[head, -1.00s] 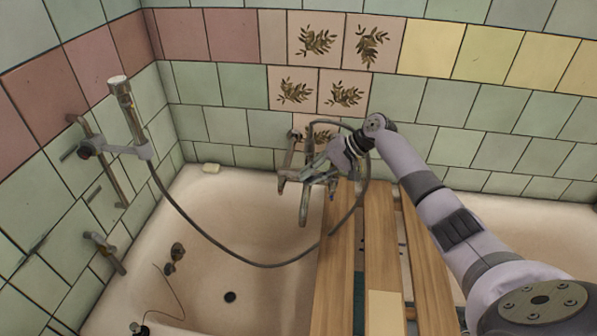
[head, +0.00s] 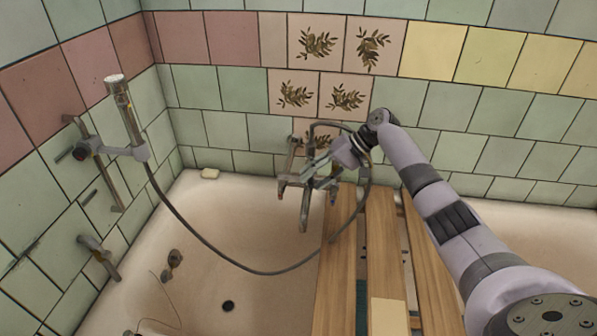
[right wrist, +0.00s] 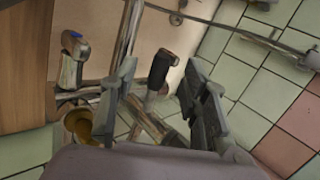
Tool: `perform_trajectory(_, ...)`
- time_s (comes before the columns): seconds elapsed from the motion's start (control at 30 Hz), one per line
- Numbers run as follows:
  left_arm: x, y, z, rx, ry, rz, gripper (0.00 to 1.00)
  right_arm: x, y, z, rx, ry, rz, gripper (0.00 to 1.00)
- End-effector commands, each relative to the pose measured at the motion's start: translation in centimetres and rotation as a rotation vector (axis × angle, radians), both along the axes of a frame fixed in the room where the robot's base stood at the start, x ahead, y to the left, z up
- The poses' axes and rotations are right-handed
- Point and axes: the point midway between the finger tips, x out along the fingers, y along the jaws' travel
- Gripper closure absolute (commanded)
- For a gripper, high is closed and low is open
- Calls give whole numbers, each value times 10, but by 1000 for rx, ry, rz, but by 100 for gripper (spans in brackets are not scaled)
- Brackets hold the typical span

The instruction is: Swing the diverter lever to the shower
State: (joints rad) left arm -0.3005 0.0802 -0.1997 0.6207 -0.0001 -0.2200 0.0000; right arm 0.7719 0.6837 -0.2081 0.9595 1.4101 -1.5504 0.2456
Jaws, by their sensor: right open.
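The chrome bath mixer is on the back wall in the head view, with its spout (head: 304,212) pointing down over the tub. My right gripper (head: 318,176) is open in front of the mixer's right part. In the right wrist view, a dark-handled lever (right wrist: 160,70) rises from the mixer body between the open fingers (right wrist: 162,88); it looks like the diverter lever. I see no clear contact with either finger. A chrome tap handle with a blue mark (right wrist: 74,52) stands left of the fingers. My left gripper is out of view.
The shower hose (head: 200,238) loops across the tub to the hand shower (head: 121,100) in its left-wall holder. Wooden slats (head: 382,240) lie across the tub right of the mixer. A soap bar (head: 210,173) sits on the rim. The tub's left half is mostly free.

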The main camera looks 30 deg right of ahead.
Motion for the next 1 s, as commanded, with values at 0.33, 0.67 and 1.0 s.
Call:
perform_trajectory(0.33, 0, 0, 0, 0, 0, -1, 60, 0, 0, -1, 0, 2, 0, 67)
perform_trajectory(0.67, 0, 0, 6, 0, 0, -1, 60, -2, -4, 5, 0, 2, -1, 67)
perform_trajectory(1.0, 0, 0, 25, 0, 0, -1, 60, -9, -18, 23, 0, 3, 0, 67)
